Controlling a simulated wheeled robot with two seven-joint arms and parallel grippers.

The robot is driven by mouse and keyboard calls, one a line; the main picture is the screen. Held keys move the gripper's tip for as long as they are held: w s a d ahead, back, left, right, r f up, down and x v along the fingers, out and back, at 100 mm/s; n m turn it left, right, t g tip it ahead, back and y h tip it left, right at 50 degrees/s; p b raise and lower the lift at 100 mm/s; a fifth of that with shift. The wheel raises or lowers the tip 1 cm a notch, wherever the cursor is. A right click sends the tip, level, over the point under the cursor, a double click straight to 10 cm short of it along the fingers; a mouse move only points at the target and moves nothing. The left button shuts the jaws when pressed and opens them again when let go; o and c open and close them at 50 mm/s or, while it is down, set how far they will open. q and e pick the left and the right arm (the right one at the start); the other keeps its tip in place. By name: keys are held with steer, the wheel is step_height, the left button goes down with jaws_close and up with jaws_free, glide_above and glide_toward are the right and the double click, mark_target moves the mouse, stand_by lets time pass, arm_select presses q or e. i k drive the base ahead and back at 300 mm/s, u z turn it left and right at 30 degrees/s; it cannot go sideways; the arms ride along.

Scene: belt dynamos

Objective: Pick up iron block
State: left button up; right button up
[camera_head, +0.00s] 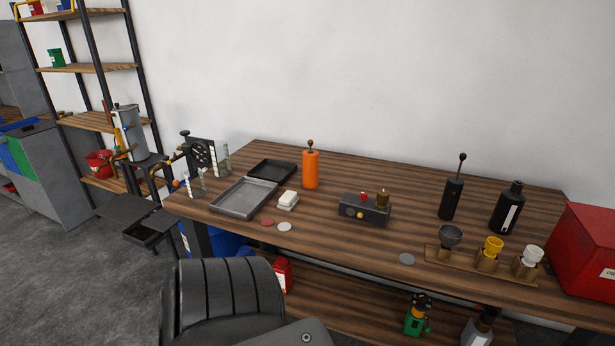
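I cannot make out a thing that is surely the iron block. A dark grey box (365,210) with a red knob, a brown knob and a yellow dial sits near the middle of the bench. Neither of my grippers is in view.
An orange cylinder (310,170) and a black tray (272,170) stand toward the back. The back centre is clear.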

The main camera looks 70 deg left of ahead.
mark_target(351, 206)
steer(key=u, duration=0.9)
steer(key=i, duration=0.2)
